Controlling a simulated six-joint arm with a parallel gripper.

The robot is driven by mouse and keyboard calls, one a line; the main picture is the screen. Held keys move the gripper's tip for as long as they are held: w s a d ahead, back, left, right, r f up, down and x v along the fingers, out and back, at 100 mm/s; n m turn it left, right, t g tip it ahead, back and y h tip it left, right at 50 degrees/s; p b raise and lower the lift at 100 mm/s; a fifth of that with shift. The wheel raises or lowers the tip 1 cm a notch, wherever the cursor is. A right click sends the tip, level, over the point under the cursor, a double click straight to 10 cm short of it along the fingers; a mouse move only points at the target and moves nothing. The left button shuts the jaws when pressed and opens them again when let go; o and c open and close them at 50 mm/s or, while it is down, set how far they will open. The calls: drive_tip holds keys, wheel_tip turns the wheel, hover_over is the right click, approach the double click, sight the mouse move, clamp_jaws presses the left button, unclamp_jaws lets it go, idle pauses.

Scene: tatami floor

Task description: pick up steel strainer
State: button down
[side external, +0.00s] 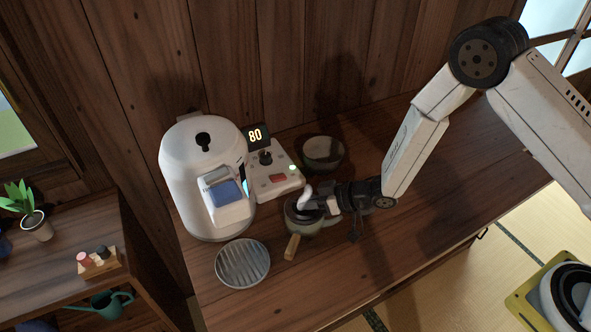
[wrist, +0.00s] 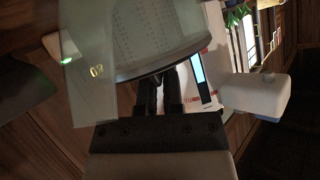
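A green-grey bowl (side external: 301,224) stands on the wooden counter, left of my gripper (side external: 328,204). A short wooden handle (side external: 292,246) sticks out from its front; it may belong to the steel strainer, but the strainer's body is not clear there. My gripper is low, at the bowl's right rim. A small white curved piece (side external: 306,193) shows above the bowl. In the wrist view, my gripper's two dark fingers (wrist: 160,88) lie close together beneath a curved, dotted grey-green surface (wrist: 150,35). Their tips are hidden by its dark rim, so I cannot tell whether they hold anything.
A second green bowl (side external: 323,153) is at the back. A round ribbed dish (side external: 242,264) lies front left. The counter's right side is clear.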

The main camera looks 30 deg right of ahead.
idle(0.4)
wheel_tip(320, 180, up, 10)
idle(0.8)
idle(0.6)
